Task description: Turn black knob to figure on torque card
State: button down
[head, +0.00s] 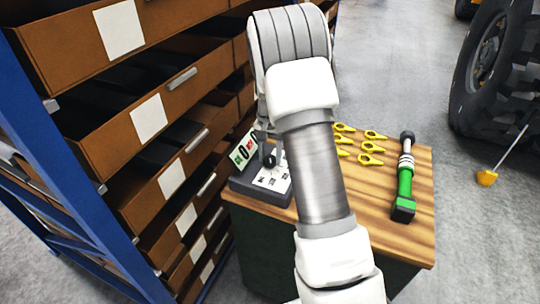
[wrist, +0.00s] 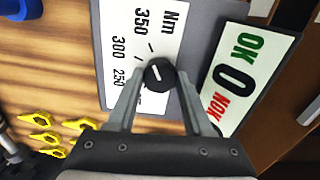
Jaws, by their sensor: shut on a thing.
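The black knob (wrist: 159,75) sits on a tester box with a white Nm scale (wrist: 145,25) reading 350, 300 and 250. A white line on the knob lies nearly level in the wrist view; I cannot tell which end is the pointer. My gripper (wrist: 157,71) has its two fingers on either side of the knob, shut on it. The knob also shows in the head view (head: 269,160), below the mostly hidden gripper. Beside the scale, a white panel (wrist: 233,75) reads OK, 0, NOK. I cannot identify a separate torque card.
The box (head: 262,198) stands on a wooden bench top (head: 380,240). Several yellow tags (head: 371,147) and a green-handled torque wrench (head: 404,185) lie to the right. A blue rack with brown drawers (head: 165,130) stands close on the left. A large tyre (head: 500,80) is at the right.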

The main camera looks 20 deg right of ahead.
aim_at(270, 159)
jog(key=shift+c, duration=1.5)
grip_release()
notch_tip(270, 159, up, 18)
jog(key=shift+f+p, duration=0.25)
jog(key=shift+p, duration=0.05)
